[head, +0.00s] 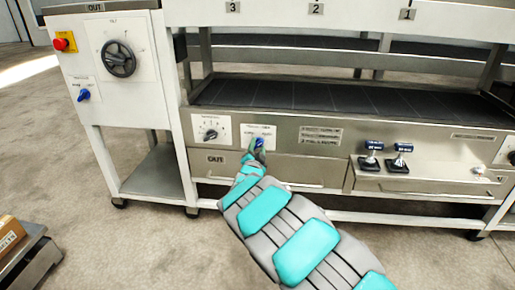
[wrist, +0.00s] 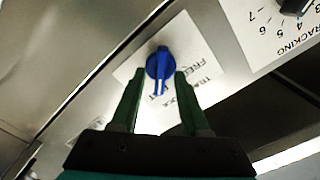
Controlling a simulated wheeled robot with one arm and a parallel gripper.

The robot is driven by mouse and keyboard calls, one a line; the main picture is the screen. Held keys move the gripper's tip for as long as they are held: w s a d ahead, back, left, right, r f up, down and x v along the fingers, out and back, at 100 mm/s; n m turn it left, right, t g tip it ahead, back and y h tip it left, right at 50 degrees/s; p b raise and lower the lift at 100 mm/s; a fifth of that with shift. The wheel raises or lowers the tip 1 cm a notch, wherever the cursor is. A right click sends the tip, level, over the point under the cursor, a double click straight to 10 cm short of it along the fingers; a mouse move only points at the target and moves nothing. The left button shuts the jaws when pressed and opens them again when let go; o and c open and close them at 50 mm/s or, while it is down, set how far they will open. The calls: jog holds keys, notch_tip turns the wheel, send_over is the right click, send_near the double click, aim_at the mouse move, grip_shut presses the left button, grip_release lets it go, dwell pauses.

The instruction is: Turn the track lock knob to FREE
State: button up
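The track lock knob (wrist: 160,64) is blue and sits on a white label plate with the word FREE and other partly hidden lettering. In the wrist view its narrow end points down, toward my palm. It also shows as a small blue spot in the head view (head: 259,142). My gripper (wrist: 160,76) is open, with one green finger on each side of the knob's lower part. I cannot tell whether either finger touches it. In the head view my gripper (head: 258,152) is at the front panel and partly covers the label.
A black tracking knob (head: 211,134) is just left of the lock knob. Two blue-topped levers (head: 385,158) stand on the right. A drawer front marked OUT (head: 222,160) lies below. Another blue knob (head: 84,95), a handwheel (head: 118,58) and a red button (head: 61,44) are at left.

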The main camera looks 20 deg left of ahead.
grip_shut()
dwell(0.3)
jog(key=shift+n+p, duration=0.3)
jog(key=n+p, duration=0.2)
jog(key=n, duration=0.1)
jog(key=shift+a+r+n+p, duration=0.1)
jog(key=shift+r+n+p, duration=0.05)
jog(key=shift+n+p, duration=0.2)
jog(key=n+p, duration=0.2)
jog(key=n, duration=0.2)
jog(key=shift+s+a+n+p, duration=0.1)
jog(key=shift+n+p, duration=0.15)
jog(key=shift+p, duration=0.1)
jog(key=n+p, duration=0.2)
jog(key=n, duration=0.2)
jog(key=shift+a+n, duration=0.1)
jog(key=shift+n, duration=0.2)
jog(key=shift+a+f+n+p, duration=0.15)
jog(key=shift+n+p, duration=0.8)
jog(key=shift+n, duration=1.25)
jog(key=shift+f, duration=0.1)
